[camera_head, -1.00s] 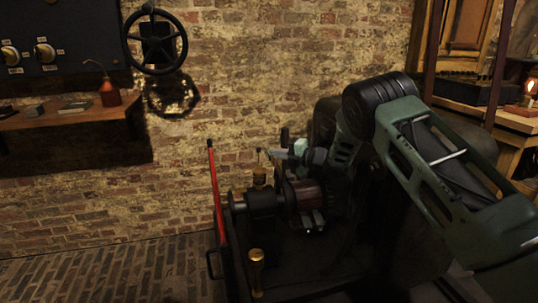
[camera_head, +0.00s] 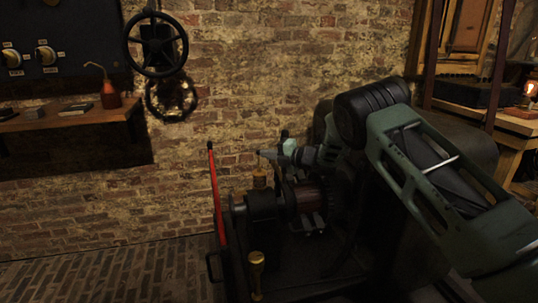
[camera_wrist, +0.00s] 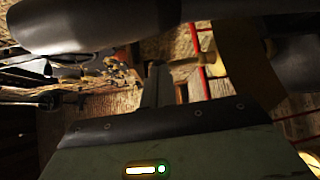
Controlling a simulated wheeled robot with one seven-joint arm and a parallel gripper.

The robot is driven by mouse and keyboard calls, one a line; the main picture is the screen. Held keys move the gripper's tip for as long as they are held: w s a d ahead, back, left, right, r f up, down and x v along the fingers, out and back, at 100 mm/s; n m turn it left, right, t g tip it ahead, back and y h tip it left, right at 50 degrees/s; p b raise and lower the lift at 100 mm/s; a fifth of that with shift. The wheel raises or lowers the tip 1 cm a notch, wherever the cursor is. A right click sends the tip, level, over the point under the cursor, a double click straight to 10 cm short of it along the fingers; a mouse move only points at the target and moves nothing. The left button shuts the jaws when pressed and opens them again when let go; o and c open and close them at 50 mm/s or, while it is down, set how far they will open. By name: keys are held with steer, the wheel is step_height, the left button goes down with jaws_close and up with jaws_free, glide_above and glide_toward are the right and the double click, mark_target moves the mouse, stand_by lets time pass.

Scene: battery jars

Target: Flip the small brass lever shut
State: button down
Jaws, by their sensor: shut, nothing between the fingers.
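A small brass fitting (camera_head: 259,178) stands upright on the dark machine, just behind the black cylinder. I cannot make out a separate lever arm on it. My gripper (camera_head: 262,154) comes in from the right, its fingers shut and pointing left, with the tip just above the brass fitting. I cannot tell whether it touches anything. In the wrist view my gripper (camera_wrist: 156,85) shows as a dark finger pointing up the picture, and the lever cannot be told for sure there.
The machine carries a black cylinder (camera_head: 262,205), a red lever (camera_head: 215,195) at its left and a brass-topped post (camera_head: 257,262) in front. A black handwheel (camera_head: 155,44) is on the brick wall. A wooden shelf (camera_head: 75,118) holds a red oil can (camera_head: 110,97).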

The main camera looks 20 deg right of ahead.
steer(key=shift+a+r, duration=0.1)
steer(key=shift+a, duration=0.05)
steer(key=a+f+n+g+h+p, duration=0.2)
steer(key=a+n+h+p, duration=0.4)
steer(key=h+p, duration=0.3)
steer(key=shift+a+g+h+p, duration=0.4)
steer(key=shift+a+p, duration=0.1)
steer(key=shift+a, duration=0.2)
steer(key=shift+d+f, duration=0.1)
steer(key=shift+f, duration=0.1)
steer(key=shift+d+f+b, duration=0.25)
steer(key=shift+d+b, duration=0.35)
steer(key=shift+b, duration=0.05)
